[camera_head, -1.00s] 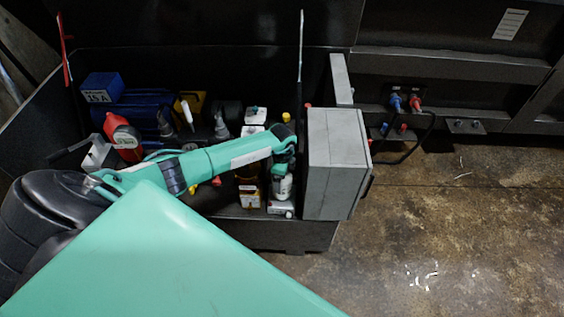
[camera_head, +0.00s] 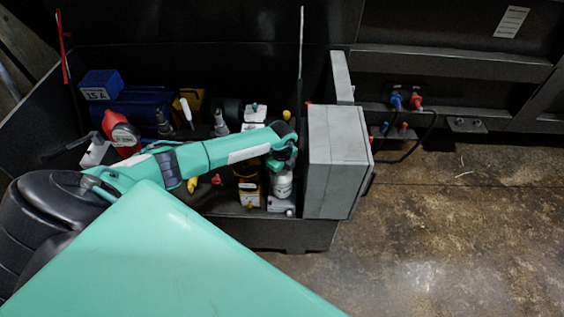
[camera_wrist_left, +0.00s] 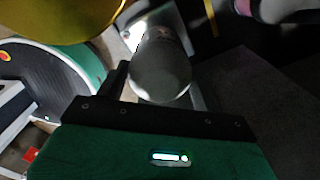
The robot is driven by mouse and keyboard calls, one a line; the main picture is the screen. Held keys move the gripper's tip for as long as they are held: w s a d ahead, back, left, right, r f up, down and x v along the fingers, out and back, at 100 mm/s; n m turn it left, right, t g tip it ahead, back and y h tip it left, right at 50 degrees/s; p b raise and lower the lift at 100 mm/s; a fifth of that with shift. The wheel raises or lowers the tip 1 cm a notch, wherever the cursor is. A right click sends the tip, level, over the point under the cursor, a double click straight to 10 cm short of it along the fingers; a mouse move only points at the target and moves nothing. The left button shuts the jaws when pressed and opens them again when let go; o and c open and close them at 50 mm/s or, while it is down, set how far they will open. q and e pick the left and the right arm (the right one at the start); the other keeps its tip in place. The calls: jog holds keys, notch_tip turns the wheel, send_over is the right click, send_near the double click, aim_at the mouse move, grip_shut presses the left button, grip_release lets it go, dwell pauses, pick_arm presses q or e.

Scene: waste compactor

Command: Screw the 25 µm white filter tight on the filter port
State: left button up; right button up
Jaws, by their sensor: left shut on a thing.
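My left gripper (camera_head: 282,165) reaches in from the left over the open dark housing and is shut on the white filter (camera_head: 283,185), a pale upright canister. In the left wrist view the filter (camera_wrist_left: 161,68) shows as a grey-white rounded cylinder between the fingers, in shadow. A white block (camera_head: 281,205) lies right below the filter; I cannot tell whether the filter touches it or is threaded on it. The filter port itself is hidden. My right gripper is not in view.
A grey box (camera_head: 337,162) stands close to the right of the gripper. An amber filter unit (camera_head: 249,190) is just left of it. A blue motor (camera_head: 145,108), a red-capped part (camera_head: 121,132) and a blue "15 A" block (camera_head: 101,85) lie farther left. The floor at right is clear.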

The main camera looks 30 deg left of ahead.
pick_arm(q)
jog(key=shift+w, duration=0.1)
jog(key=m+b, duration=0.1)
jog(key=m, duration=0.2)
jog(key=shift+m+b, duration=0.3)
jog(key=shift+m, duration=0.8)
jog(key=m+b, duration=0.1)
jog(key=m, duration=0.2)
jog(key=shift+m+b, duration=0.45)
jog(key=shift+m, duration=0.65)
